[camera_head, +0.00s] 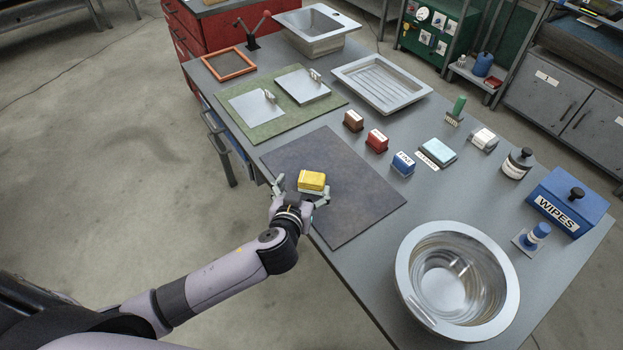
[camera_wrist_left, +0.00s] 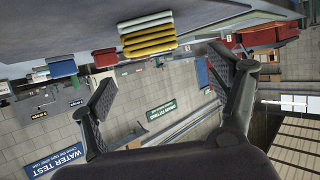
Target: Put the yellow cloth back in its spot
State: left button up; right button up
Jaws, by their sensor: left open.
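The yellow cloth (camera_head: 312,180) is a small folded stack at the left part of the dark grey mat (camera_head: 345,215). My left gripper (camera_head: 303,191) is open at the near side of the cloth, with its fingers spread to either side. In the left wrist view the yellow cloth (camera_wrist_left: 148,36) shows as stacked layers beyond the open fingertips (camera_wrist_left: 161,71), with a visible gap, so it is not gripped. The cloth's marked spot cannot be made out for certain. My right gripper is not in view.
A light blue cloth (camera_head: 438,150) lies beside a label. A steel bowl (camera_head: 458,280) is at front right, a blue WIPES box (camera_head: 567,200) at far right, a green board (camera_head: 250,122) at left.

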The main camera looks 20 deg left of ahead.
aim_at(311, 180)
pick_arm(q)
jog(key=shift+d+f+p+x, duration=0.15)
jog(key=shift+p+x, duration=0.1)
jog(key=shift+x, duration=0.95)
jog(key=shift+d+f+p+x, duration=0.15)
jog(key=shift+p+x, duration=0.1)
jog(key=shift+x, duration=1)
jog(key=shift+d+f+p+x, duration=0.1)
jog(key=shift+f+p+x, duration=0.15)
jog(key=shift+x, duration=0.95)
jog(key=shift+s, duration=0.15)
jog(key=shift+r, duration=0.1)
jog(key=c, duration=1.2)
jog(key=shift+r, duration=0.1)
jog(key=shift+c, duration=0.2)
